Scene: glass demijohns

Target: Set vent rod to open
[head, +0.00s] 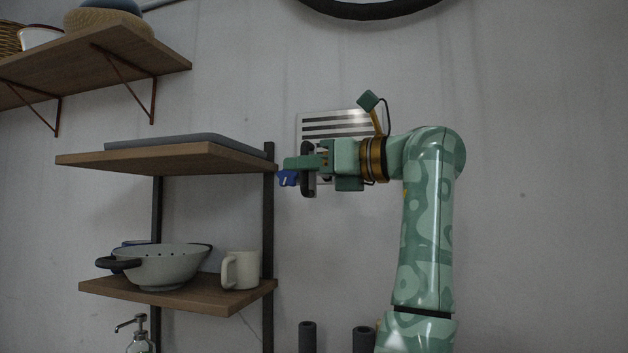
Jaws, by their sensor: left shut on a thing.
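The vent (322,126) is a pale plate on the wall with dark horizontal slots, partly hidden by my arm. My left gripper (292,165) is just below it, level and pointing left, shut on what looks like the vent rod. A blue lobed knob (288,178), which seems to belong to the rod, shows just under the fingertips. A dark upright piece (307,190) shows above and below the fingers. The fingers hide most of the rod, so its exact position cannot be told. My right gripper is not in view.
A wooden shelf unit (180,160) stands left, its upper board ending close to my fingertips. Its lower board holds a colander (165,268) and a mug (240,270). A bracketed shelf (110,62) hangs upper left. The wall to the right is clear.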

